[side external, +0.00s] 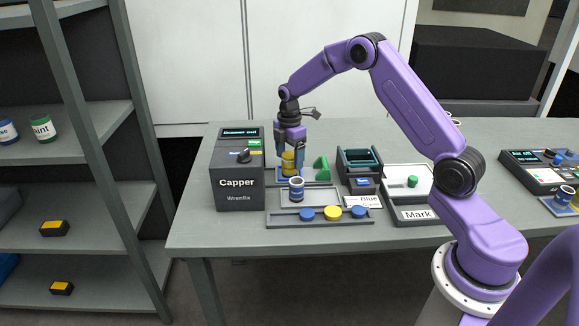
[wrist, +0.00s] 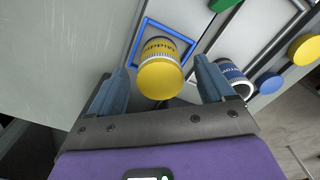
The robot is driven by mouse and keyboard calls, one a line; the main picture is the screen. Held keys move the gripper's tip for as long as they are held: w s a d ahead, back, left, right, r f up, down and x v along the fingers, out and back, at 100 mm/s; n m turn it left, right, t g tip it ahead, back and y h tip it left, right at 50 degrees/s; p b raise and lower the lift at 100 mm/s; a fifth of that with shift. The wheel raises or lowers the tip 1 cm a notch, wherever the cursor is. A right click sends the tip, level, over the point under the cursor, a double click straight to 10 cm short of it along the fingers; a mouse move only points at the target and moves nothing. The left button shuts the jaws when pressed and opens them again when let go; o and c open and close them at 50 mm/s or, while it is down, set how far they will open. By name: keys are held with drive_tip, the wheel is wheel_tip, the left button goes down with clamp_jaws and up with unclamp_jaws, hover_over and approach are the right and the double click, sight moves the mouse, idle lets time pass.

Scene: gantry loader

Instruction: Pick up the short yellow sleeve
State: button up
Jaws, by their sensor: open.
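The yellow thing at my gripper is a short cylinder with a yellow label and yellow top (wrist: 160,78). It stands on a blue-outlined square (wrist: 141,27) beside the Capper; in the side external view the yellow cylinder (side external: 288,166) shows partly behind my fingers. My gripper (side external: 290,160) points down over it, jaws open. In the wrist view the two blue fingers sit left and right of the yellow cylinder, with a gap visible on each side. I cannot tell the exact fingertip height against it. A white-and-blue open cylinder (side external: 296,190) stands just in front; it also shows in the wrist view (wrist: 232,72).
The Capper box (side external: 237,182) stands close on the left. A green wedge (side external: 321,169) and a dark bin (side external: 359,158) are on the right. A front tray (side external: 285,219) holds blue and yellow discs. The Mark station (side external: 413,214) lies further right.

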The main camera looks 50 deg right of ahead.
wheel_tip(320, 180, down, 2)
drive_tip(key=c, duration=1.4)
drive_tip(key=shift+o, duration=0.2)
drive_tip(key=shift+r, duration=0.2)
